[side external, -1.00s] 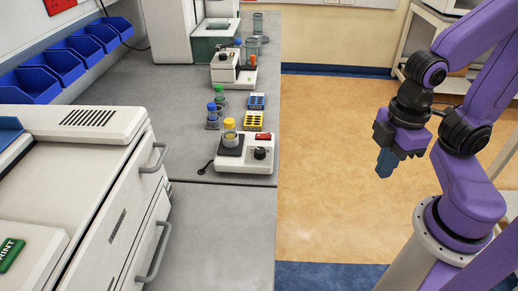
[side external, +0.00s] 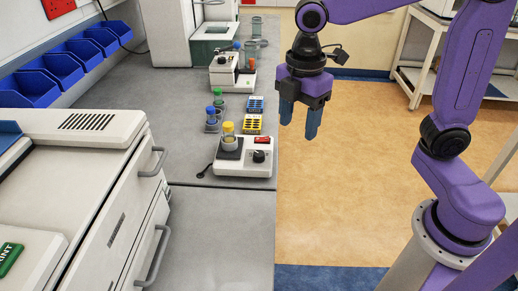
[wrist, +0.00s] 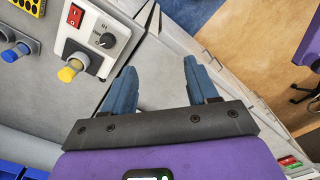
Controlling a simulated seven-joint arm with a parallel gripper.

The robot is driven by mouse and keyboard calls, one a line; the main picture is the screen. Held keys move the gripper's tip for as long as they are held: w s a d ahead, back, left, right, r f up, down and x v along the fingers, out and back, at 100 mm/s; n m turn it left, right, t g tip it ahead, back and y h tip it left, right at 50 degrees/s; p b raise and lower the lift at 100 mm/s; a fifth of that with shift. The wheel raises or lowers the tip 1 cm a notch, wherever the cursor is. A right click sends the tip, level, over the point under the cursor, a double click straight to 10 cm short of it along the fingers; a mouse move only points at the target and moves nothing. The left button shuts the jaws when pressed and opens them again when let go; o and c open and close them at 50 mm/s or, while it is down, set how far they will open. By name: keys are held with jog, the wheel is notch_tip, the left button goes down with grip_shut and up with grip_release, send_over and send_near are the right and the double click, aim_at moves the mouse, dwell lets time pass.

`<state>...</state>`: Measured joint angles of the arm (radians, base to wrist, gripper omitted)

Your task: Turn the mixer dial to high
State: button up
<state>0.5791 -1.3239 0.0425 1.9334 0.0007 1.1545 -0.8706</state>
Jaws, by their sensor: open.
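The mixer (side external: 228,170) is a white box near the bench's right edge. Its black dial (side external: 259,156) sits on its right part, beside a red switch (side external: 263,140). A yellow-capped vessel (side external: 228,131) stands on its dark plate. In the wrist view the dial (wrist: 107,40) is at upper left, with a pale pointer mark and printed scale, the red switch (wrist: 75,15) and the yellow cap (wrist: 68,74). My gripper (side external: 298,122) is open and empty, fingers down, to the right of the mixer and apart from it. Its blue fingers also show in the wrist view (wrist: 163,82).
Blue- and green-capped vessels (side external: 215,112) and small yellow and blue racks (side external: 252,124) stand behind the mixer. Another white instrument (side external: 229,70) is farther back. A drawered white unit (side external: 110,190) is at left. The bench in front of the mixer (side external: 222,225) is clear.

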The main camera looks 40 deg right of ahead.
aim_at(259, 154)
jog(key=w+r+n, duration=0.2)
jog(key=w+n, duration=0.2)
jog(key=w, duration=0.8)
jog(key=f, duration=1.7)
jog(key=shift+s+a+f, duration=0.1)
jog(key=shift+s+a, duration=0.05)
jog(key=shift+s, duration=0.05)
jog(key=c, duration=1.1)
